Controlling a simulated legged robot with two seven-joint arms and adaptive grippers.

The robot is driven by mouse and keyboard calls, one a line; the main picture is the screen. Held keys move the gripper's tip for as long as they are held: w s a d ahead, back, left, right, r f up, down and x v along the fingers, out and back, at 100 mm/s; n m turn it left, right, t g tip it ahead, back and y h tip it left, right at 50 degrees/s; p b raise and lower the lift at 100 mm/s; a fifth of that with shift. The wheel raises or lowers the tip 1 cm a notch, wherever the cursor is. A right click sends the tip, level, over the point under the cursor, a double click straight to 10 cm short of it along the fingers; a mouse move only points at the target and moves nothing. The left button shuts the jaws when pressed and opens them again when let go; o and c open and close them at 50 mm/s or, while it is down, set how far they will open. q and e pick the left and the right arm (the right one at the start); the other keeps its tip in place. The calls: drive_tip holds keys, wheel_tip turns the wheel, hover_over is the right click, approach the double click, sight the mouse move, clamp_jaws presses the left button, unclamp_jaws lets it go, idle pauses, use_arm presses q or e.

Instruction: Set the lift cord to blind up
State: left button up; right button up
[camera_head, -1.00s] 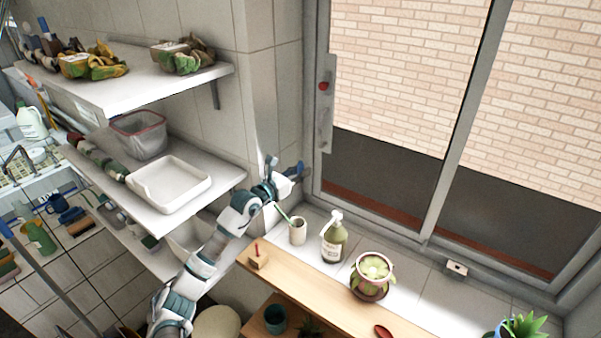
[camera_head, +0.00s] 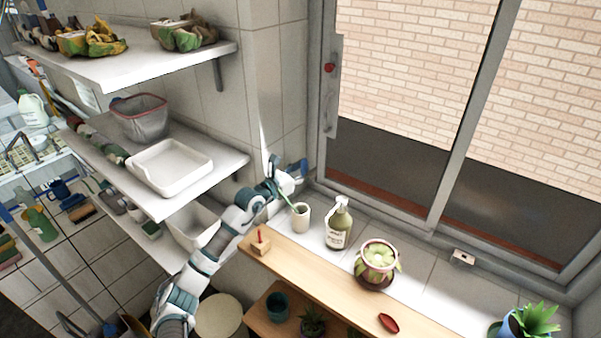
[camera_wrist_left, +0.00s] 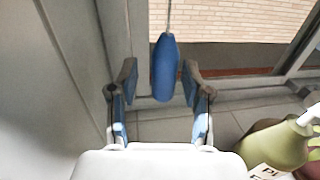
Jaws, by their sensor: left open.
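The lift cord ends in a blue pull handle (camera_wrist_left: 164,68), which hangs upright on a thin cord in the left wrist view. My left gripper (camera_wrist_left: 158,80) is open, with one finger on each side of the handle. Gaps show between the handle and both fingers; the depth between them is hard to judge. In the head view my left gripper (camera_head: 287,171) is beside the tiled wall corner, left of the window (camera_head: 420,90). The cord cannot be made out clearly there, and the blind is not in view. My right gripper is not in view.
A cup (camera_head: 301,215), a soap dispenser (camera_head: 338,225) and a potted plant (camera_head: 378,262) stand below the window, right of my left gripper. Shelves (camera_head: 200,150) with a white tray (camera_head: 171,167) lie to the left. A wooden shelf (camera_head: 330,293) is in front.

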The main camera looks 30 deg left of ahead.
use_arm(q)
drive_tip(key=v, duration=1.2)
drive_tip(key=shift+w, duration=0.1)
drive_tip(key=shift+a+f, duration=0.1)
